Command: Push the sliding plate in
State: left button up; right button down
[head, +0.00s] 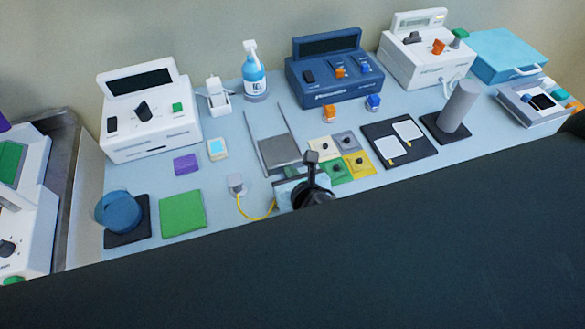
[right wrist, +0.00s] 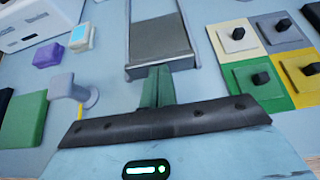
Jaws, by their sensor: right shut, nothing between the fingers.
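The sliding plate (head: 280,151) is a grey square between two thin pale rails on the light blue table. It lies at the near end of the rails, and the track behind it is empty. In the right wrist view the plate (right wrist: 160,38) shows at top centre, with a lip along its near edge. My right gripper (head: 290,173) is shut and empty at the plate's near edge. In the right wrist view its greenish fingers (right wrist: 158,72) point at the middle of that lip. I cannot tell whether they touch it. My left gripper is not in view.
Coloured knob tiles (head: 358,164) lie close to the right of the plate. A grey plug with a yellow cord (head: 236,184) and a purple block (head: 186,164) lie to the left. A spray bottle (head: 254,75) and a dark blue console (head: 328,75) stand behind.

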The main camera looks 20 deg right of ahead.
aim_at(275, 140)
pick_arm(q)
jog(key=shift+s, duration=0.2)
pick_arm(e)
jog(key=shift+s, duration=0.1)
jog(key=w, duration=1.3)
jog(key=shift+a, duration=0.2)
jog(key=shift+w+r, duration=0.1)
jog(key=shift+r, duration=0.15)
